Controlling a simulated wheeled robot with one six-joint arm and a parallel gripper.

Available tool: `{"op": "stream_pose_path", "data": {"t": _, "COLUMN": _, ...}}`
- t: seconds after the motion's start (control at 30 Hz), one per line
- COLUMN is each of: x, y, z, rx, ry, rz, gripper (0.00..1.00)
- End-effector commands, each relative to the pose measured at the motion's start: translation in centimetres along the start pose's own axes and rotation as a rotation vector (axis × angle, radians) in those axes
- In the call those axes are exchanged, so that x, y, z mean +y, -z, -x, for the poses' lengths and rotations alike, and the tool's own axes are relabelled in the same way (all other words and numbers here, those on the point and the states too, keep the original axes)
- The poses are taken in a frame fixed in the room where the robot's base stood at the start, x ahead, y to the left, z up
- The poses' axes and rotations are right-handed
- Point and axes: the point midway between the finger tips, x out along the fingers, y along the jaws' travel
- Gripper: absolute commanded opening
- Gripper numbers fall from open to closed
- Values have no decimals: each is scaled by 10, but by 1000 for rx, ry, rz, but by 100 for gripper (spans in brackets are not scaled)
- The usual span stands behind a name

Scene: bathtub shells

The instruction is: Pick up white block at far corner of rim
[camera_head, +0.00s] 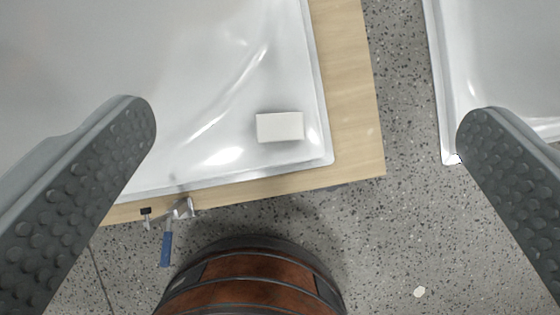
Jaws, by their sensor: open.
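A small white block (279,127) lies on the white bathtub shell (150,188), near the corner of its rim at lower right. My gripper (308,122) is open, with one dark studded finger at the left and the other at the right. In the picture the block is between the two fingers, with wide gaps on both sides. Nothing is held. How far the gripper is above the block cannot be told from this view.
The shell rests on a pale wooden board (352,110). A clamp with a blue handle (167,248) is at the board's lower edge. A brown barrel-like object (250,285) stands below. A second white shell (500,50) is at right, across speckled grey floor (400,215).

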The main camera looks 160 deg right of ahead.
Motion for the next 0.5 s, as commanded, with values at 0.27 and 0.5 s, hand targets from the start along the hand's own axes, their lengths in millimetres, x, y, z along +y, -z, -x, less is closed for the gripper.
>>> {"op": "stream_pose_path", "data": {"t": 0.27, "x": -5, "y": -45, "z": -94, "rx": -204, "ry": 27, "rz": 25, "gripper": 100}}
{"op": "stream_pose_path", "data": {"t": 0.5, "x": -11, "y": -95, "z": -166, "rx": -375, "ry": 54, "rz": 47, "gripper": 100}}
